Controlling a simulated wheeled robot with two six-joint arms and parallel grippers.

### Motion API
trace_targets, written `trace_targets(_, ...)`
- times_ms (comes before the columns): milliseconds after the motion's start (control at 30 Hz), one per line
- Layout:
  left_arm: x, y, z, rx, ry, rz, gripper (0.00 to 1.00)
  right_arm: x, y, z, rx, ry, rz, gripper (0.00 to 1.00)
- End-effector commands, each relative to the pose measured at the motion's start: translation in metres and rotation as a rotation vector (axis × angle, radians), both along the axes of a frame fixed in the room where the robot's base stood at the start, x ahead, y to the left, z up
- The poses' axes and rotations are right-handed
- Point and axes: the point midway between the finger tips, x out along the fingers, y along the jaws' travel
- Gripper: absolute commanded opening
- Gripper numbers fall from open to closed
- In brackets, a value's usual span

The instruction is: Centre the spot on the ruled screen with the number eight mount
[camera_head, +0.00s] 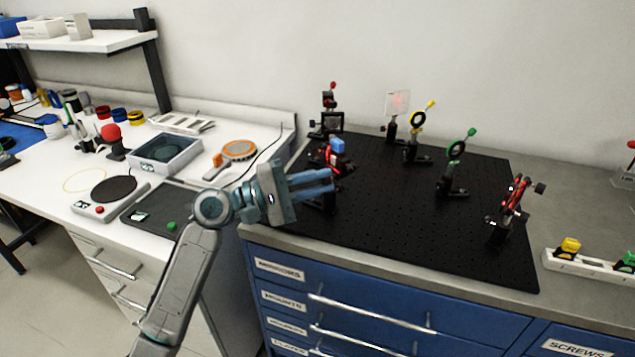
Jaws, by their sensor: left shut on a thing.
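My left gripper (328,183) reaches from the left over the near left corner of the black perforated board (390,238). It is shut on part of a mount with a blue knob and red parts (337,147); the fingers hide the held part and the mount's lower body. The pale screen (392,101) stands upright at the back of the board, with a faint reddish spot (401,97) right of its middle. Its ruling is too small to make out. No number is readable on any mount, so I cannot tell which is number eight. My right gripper is not in view.
Other mounts on the board have a red knob (333,86), a yellow knob (430,104), a green knob (471,132) and a red-ringed optic (514,197). The board's front middle is clear. A crowded white bench (50,195) lies left.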

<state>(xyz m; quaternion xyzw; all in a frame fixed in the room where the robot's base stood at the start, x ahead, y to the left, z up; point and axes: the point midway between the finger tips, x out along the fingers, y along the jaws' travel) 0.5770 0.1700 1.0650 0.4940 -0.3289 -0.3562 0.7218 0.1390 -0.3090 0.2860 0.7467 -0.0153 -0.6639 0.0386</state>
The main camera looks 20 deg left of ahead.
Motion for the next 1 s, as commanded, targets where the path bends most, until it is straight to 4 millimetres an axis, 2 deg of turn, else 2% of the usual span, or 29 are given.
trace_targets(233,0.000,0.000,-0.001,0.001,0.002,-0.001,0.00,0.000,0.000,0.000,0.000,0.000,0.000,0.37)
trace_targets(267,0.000,0.000,-0.001,0.001,0.003,-0.001,0.19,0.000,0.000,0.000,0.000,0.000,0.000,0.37)
trace_targets(367,0.000,0.000,-0.001,0.001,0.003,-0.001,0.38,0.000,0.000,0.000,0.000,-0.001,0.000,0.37)
trace_targets(667,0.000,0.001,-0.001,0.000,0.001,0.000,0.38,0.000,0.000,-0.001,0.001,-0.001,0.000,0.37)
trace_targets(800,-0.004,0.007,-0.004,0.003,0.001,0.001,0.38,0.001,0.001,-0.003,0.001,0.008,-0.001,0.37)
trace_targets(1000,-0.017,0.027,-0.008,0.006,0.003,0.000,0.38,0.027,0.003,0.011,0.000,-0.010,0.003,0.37)
